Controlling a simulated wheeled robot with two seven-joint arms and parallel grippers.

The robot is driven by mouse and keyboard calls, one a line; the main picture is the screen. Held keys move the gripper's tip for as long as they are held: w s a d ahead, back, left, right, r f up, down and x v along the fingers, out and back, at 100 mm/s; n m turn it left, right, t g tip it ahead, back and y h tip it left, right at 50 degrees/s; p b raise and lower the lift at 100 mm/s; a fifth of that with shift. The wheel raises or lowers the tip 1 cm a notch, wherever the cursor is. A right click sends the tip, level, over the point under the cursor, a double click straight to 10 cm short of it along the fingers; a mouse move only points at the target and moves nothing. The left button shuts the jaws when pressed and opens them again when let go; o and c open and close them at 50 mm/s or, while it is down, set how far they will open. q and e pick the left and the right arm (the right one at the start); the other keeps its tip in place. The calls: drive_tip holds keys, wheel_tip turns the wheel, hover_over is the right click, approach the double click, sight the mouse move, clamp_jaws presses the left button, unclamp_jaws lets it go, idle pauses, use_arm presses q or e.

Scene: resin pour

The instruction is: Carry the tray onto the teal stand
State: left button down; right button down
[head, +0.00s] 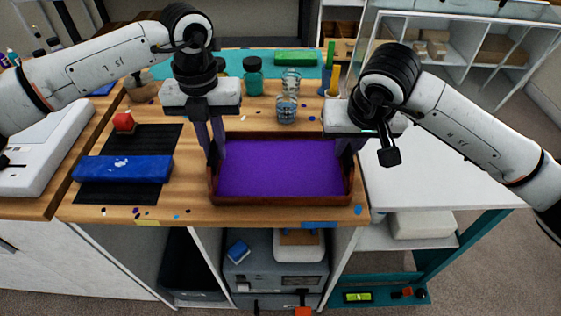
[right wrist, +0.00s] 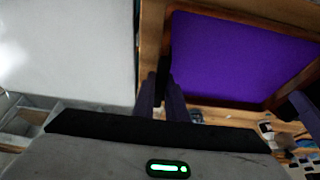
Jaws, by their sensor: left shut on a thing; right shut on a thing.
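The tray (head: 281,201) has a brown rim and a flat purple fill. It is at the front right of the wooden bench; I cannot tell whether it touches the bench top. My left gripper (head: 217,158) is shut on its left wall and my right gripper (head: 347,152) on its right wall. In the right wrist view the tray (right wrist: 300,85) fills the upper right, beside the fingers of my right gripper (right wrist: 162,95). The teal stand (head: 440,183), with a white top and teal legs, stands right of the bench. Its white top also shows in the right wrist view (right wrist: 70,55).
A blue block (head: 122,169) lies on a black mat (head: 150,140) left of the tray. Glass jars (head: 288,105), a teal bottle (head: 253,76) and a cup of sticks (head: 328,85) stand behind it. The visible stand top looks clear.

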use_arm(q)
drive_tip(key=shift+r, duration=0.15)
use_arm(e)
drive_tip(key=shift+r, duration=0.15)
